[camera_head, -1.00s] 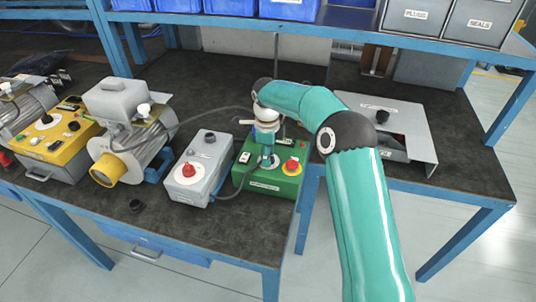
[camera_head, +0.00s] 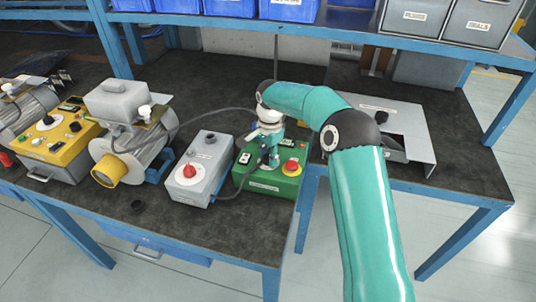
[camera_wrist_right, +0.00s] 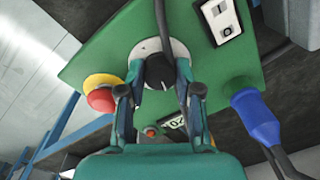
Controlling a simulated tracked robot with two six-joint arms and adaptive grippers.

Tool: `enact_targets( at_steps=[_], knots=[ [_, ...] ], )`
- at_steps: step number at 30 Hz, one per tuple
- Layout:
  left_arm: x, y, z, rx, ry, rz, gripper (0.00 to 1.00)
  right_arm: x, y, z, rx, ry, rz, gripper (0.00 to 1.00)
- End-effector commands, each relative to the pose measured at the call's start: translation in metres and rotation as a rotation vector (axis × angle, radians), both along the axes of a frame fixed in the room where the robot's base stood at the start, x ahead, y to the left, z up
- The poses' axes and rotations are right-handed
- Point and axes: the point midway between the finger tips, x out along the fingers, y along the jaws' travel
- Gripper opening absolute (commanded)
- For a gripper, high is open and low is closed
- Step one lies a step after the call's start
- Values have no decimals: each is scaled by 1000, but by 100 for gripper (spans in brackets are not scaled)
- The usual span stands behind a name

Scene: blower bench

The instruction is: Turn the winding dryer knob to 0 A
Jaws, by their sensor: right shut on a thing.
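The green box (camera_head: 287,185) stands on the bench near its front edge; the lettering on its front is too small to read. In the right wrist view, a black knob (camera_wrist_right: 159,72) sits on a pale round dial on the green box's top (camera_wrist_right: 105,62). My right gripper (camera_head: 267,163) points down onto this dial, and its fingers (camera_wrist_right: 159,76) are shut on the knob's two sides. The fingers and a dark cable cover part of the dial, so I cannot read the setting. My left gripper is not in view.
A red and yellow button (camera_head: 291,166) is beside the right gripper. A rocker switch (camera_wrist_right: 222,19) and a blue plug (camera_wrist_right: 255,117) flank the dial. A grey box (camera_head: 203,160) with a red knob stands at left. The blower (camera_head: 127,140) is farther left.

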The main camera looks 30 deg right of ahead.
Motion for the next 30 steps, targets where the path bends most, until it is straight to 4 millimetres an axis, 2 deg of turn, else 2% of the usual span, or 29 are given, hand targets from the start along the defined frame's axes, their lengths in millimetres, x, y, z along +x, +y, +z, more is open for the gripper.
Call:
enact_targets(
  at_steps=[30],
  knots=[
    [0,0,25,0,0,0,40,2,-3,4,-5,-9,963,0]
  ],
)
